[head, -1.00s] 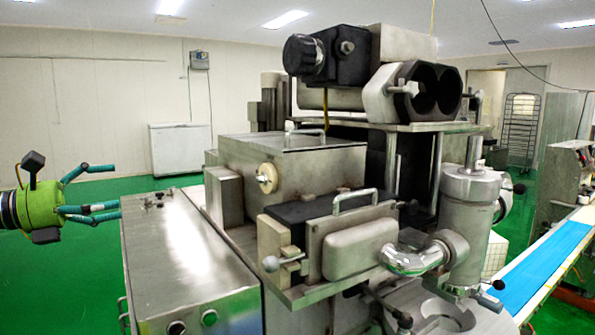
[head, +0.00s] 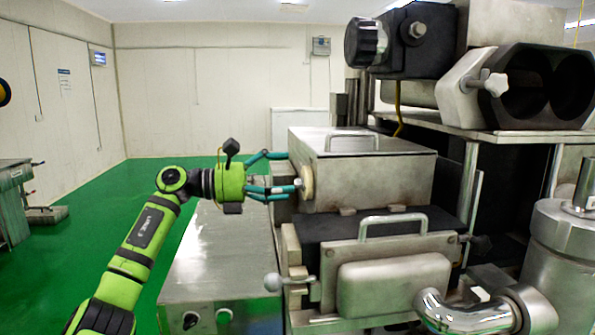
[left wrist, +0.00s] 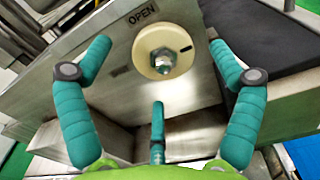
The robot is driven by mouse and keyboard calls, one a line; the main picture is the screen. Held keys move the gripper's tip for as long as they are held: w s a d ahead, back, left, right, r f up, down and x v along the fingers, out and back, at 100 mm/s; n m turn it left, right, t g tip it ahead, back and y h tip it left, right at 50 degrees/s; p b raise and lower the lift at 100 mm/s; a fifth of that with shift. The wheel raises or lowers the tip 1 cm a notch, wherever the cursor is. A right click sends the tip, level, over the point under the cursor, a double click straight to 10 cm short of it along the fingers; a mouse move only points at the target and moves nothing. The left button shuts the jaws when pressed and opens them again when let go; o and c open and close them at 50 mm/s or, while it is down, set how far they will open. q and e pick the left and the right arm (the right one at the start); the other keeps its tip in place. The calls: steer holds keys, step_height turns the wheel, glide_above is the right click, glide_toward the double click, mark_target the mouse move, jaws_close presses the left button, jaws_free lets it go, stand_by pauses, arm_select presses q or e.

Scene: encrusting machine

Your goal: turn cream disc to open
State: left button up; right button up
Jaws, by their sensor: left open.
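The cream disc (head: 306,182) is on the left face of the steel box of the machine. In the left wrist view the cream disc (left wrist: 152,50) is round, with a metal nut at its centre and a short dark mark at its right side. My left gripper (head: 284,174) is close in front of the disc. In the left wrist view its teal fingers (left wrist: 155,65) are spread to either side of the disc, with a third finger below, apart from it. My right gripper is not in view.
A steel box with a handle (head: 365,155) bears the disc. Below it are a second handled housing (head: 393,275) and a ball-ended lever (head: 273,282). A low steel cabinet top (head: 215,250) lies beneath my left arm. Green floor is open at left.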

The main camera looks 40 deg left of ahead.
arm_select(q)
steer(key=shift+p+x, duration=0.4)
steer(key=shift+x, duration=0.85)
steer(key=shift+w+d, duration=0.15)
steer(key=shift+w, duration=0.05)
steer(key=c, duration=1.1)
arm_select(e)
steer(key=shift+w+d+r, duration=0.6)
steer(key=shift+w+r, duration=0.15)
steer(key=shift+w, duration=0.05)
